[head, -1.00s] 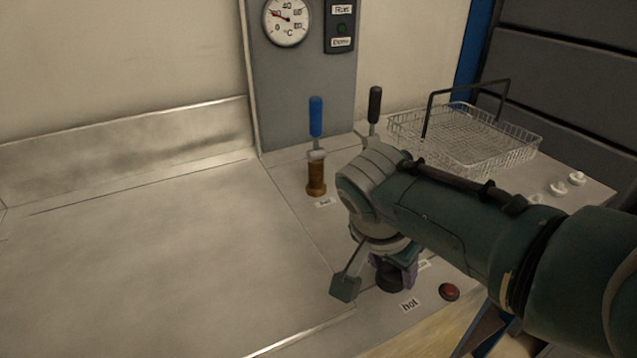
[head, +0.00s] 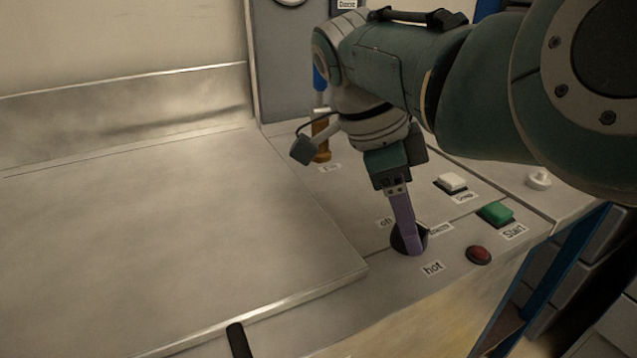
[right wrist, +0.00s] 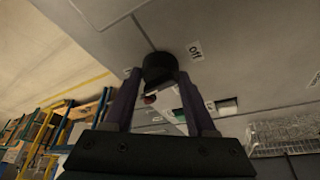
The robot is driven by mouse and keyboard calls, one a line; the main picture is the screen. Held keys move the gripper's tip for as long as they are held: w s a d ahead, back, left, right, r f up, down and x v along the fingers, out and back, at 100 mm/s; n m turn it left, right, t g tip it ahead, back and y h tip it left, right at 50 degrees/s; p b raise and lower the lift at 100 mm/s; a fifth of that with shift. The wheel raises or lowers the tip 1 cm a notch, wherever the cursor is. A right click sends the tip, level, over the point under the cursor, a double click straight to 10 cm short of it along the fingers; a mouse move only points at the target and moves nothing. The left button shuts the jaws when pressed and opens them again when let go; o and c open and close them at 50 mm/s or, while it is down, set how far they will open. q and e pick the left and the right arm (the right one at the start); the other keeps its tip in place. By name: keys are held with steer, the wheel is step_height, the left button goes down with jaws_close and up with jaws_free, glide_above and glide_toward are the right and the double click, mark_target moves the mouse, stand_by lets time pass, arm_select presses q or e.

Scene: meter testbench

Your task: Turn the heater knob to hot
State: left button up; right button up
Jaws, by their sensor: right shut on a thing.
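The heater knob (head: 397,240) is a black round knob on the grey bench panel, partly hidden by my finger. Labels around it read off (head: 386,221), warm (head: 441,229) and hot (head: 432,268). My right gripper (head: 411,248) points down with its purple fingers at the knob and is shut on it. In the right wrist view the knob (right wrist: 159,68) sits between the two finger ends, with the off label (right wrist: 195,51) beside it. The knob's pointer is not clear to see. My left gripper is not in view.
A red button (head: 479,255), a green Start button (head: 495,213) and a white button (head: 452,183) lie right of the knob. A blue-handled valve (head: 320,78) on a brass pipe stands behind, near my arm. The steel worktop (head: 170,230) at left is bare.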

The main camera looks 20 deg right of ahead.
steer(key=shift+d+f+m+g+b, duration=0.1)
steer(key=shift+m+g+b, duration=0.4)
steer(key=shift+m+b, duration=0.9)
steer(key=shift+y, duration=0.3)
steer(key=o, duration=1.4)
